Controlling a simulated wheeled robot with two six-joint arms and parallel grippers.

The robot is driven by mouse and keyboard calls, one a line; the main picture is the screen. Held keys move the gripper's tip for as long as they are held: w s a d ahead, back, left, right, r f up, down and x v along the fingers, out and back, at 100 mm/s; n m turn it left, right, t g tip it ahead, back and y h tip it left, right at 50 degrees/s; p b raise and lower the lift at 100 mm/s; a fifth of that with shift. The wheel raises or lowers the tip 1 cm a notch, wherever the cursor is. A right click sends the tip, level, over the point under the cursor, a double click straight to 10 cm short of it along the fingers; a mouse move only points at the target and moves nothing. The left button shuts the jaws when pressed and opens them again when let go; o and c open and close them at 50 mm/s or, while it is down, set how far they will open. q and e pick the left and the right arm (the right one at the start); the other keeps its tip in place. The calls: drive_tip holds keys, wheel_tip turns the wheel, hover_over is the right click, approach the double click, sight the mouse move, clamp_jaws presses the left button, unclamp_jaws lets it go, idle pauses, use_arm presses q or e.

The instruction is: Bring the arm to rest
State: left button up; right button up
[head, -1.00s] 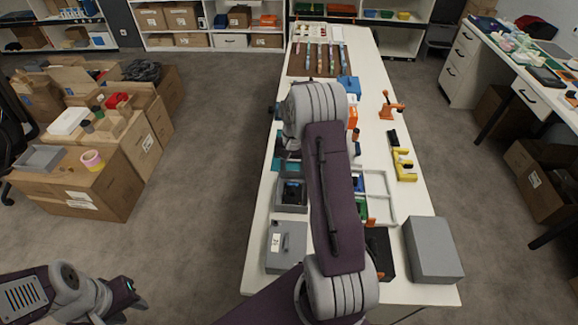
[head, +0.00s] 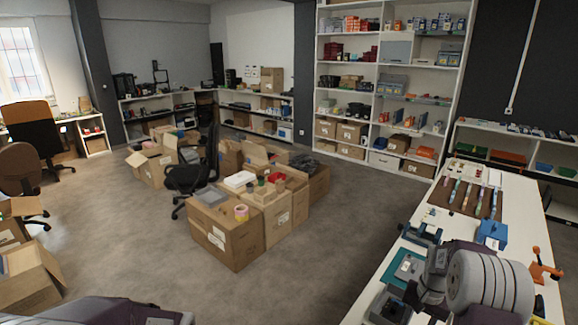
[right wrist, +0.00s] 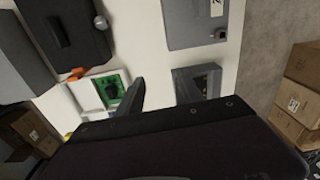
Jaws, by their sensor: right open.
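My right arm shows at the lower right of the head view, its pale grey joint and purple link over the white table (head: 528,222). Its gripper is not visible there.
A black case (right wrist: 68,25) lies on the table in the wrist view. Cartons (head: 228,235) stand on the floor left of the table, with an office chair (head: 190,178) behind them. Tall shelves (head: 350,50) line the back. Grey floor (head: 120,255) is open at the left.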

drive_tip(key=a+r+n+t, duration=0.1)
drive_tip(key=a+r+n, duration=0.1)
drive_tip(key=a+r, duration=0.3)
drive_tip(key=a+r+n, duration=0.1)
drive_tip(key=a+r, duration=0.1)
drive_tip(key=a, duration=0.5)
use_arm(q)
drive_tip(key=shift+w+f, duration=0.15)
drive_tip(key=shift+w, duration=0.5)
use_arm(e)
drive_tip(key=s+a+f+n, duration=0.1)
drive_tip(key=s+a+n, duration=0.1)
drive_tip(key=s, duration=0.6)
drive_tip(key=s+a+f+n, duration=0.2)
drive_tip(key=s+a, duration=0.2)
drive_tip(key=s, duration=0.3)
drive_tip(key=shift+s, duration=0.4)
use_arm(q)
drive_tip(key=shift+a, duration=0.1)
use_arm(e)
drive_tip(key=shift+r, duration=0.1)
